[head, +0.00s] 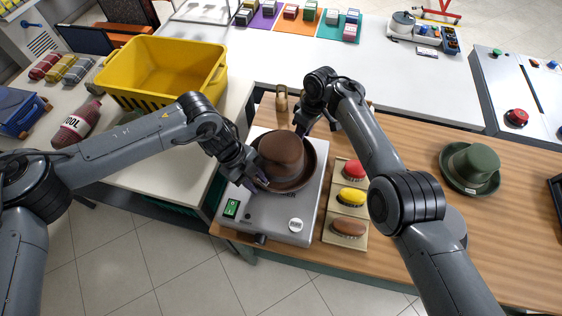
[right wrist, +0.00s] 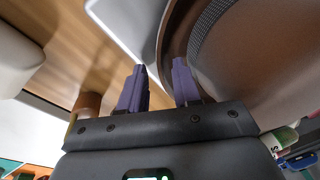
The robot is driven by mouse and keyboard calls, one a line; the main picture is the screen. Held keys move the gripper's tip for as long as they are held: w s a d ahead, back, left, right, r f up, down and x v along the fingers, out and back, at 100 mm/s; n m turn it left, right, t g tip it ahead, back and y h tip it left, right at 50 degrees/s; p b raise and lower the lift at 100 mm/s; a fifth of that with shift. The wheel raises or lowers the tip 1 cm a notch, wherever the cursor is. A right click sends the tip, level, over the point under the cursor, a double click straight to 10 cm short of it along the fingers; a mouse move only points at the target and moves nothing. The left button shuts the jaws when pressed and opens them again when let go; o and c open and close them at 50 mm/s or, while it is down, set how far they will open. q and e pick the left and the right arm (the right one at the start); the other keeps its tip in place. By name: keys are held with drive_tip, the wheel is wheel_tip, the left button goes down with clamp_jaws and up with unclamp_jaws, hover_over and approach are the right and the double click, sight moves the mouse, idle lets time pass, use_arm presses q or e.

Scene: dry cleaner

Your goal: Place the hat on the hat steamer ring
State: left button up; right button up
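The brown felt hat (head: 282,158) sits crown up over the hat steamer (head: 266,214), a grey box with a green switch and a white dial. The steamer's ring is hidden under the hat. My left gripper (head: 256,183) is at the hat's near left brim, its purple fingertips apart. My right gripper (head: 301,129) is at the hat's far brim. In the right wrist view its purple fingers (right wrist: 160,72) are apart, with the brim edge of the hat (right wrist: 250,55) showing between them and behind the right-hand finger.
A tray with red, yellow and brown brushes (head: 350,198) stands just right of the steamer. A green hat (head: 473,167) rests farther right on the wooden counter (head: 415,215). A yellow crate (head: 165,70) stands back left. A small brass object (head: 281,97) stands behind the hat.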

drive_tip(key=shift+r, duration=0.35)
use_arm(q)
drive_tip(key=v, duration=1.2)
use_arm(e)
wheel_tip(320, 180, up, 11)
drive_tip(key=d, duration=0.2)
drive_tip(key=shift+w, duration=0.3)
use_arm(q)
drive_tip(key=shift+r, duration=0.1)
use_arm(e)
drive_tip(key=shift+r, duration=0.1)
